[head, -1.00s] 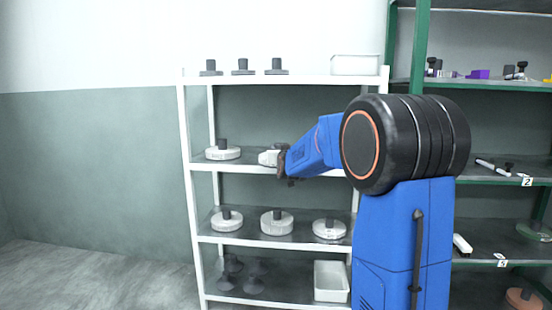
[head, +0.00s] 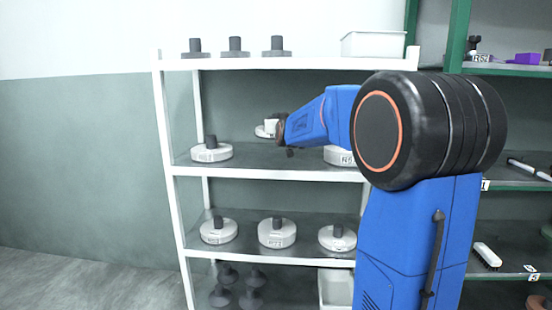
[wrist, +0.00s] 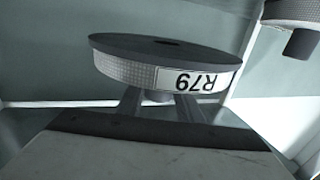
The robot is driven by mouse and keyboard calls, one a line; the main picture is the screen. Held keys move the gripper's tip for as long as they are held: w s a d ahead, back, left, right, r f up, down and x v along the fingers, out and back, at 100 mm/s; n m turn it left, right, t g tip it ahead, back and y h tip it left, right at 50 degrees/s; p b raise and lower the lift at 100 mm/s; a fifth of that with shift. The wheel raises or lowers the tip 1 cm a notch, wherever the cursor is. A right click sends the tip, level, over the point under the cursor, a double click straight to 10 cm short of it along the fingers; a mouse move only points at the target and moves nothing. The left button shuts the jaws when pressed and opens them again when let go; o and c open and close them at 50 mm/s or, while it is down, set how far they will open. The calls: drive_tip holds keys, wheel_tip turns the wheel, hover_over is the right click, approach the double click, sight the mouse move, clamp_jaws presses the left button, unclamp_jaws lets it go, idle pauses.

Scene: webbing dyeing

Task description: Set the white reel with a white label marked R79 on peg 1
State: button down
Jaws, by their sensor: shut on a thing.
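My gripper (head: 279,130) is shut on the white reel marked R79 (wrist: 185,72). The wrist view shows its white label upside down and its dark flat face. In the head view the small white reel (head: 266,130) is held above the second shelf, partly hidden by my gripper. Three dark pegs stand bare on the top shelf: a left one (head: 195,48), a middle one (head: 235,47) and a right one (head: 277,47). No peg number is readable, so I cannot tell which is peg 1.
The white rack's second shelf holds a reel at left (head: 211,151) and another (head: 338,155) partly behind my arm. Several reels sit on the third shelf. A white bin (head: 378,45) stands at the top right. Green shelving (head: 457,35) is at the right.

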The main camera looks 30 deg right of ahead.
drive_tip(key=shift+f, duration=4.8)
drive_tip(key=c, duration=1.2)
unclamp_jaws()
drive_tip(key=shift+f, duration=0.15)
drive_tip(key=shift+s+f, duration=0.1)
drive_tip(key=a+v, duration=0.1)
drive_tip(key=v, duration=1.6)
drive_tip(key=s+a+f+n+g+y, duration=0.3)
drive_tip(key=s+a+f+g+y, duration=0.2)
drive_tip(key=s+a+f, duration=0.75)
drive_tip(key=s+a+f+g, duration=0.1)
drive_tip(key=s+f+g, duration=0.1)
drive_tip(key=s, duration=0.5)
drive_tip(key=s+a+f+g, duration=0.1)
drive_tip(key=s+f+g, duration=0.1)
drive_tip(key=s, duration=0.6)
drive_tip(key=s+a+f+g, duration=0.1)
drive_tip(key=s+f+g, duration=0.2)
drive_tip(key=s, duration=0.5)
drive_tip(key=shift+s+a+n+y, duration=0.15)
drive_tip(key=shift+n+y, duration=0.25)
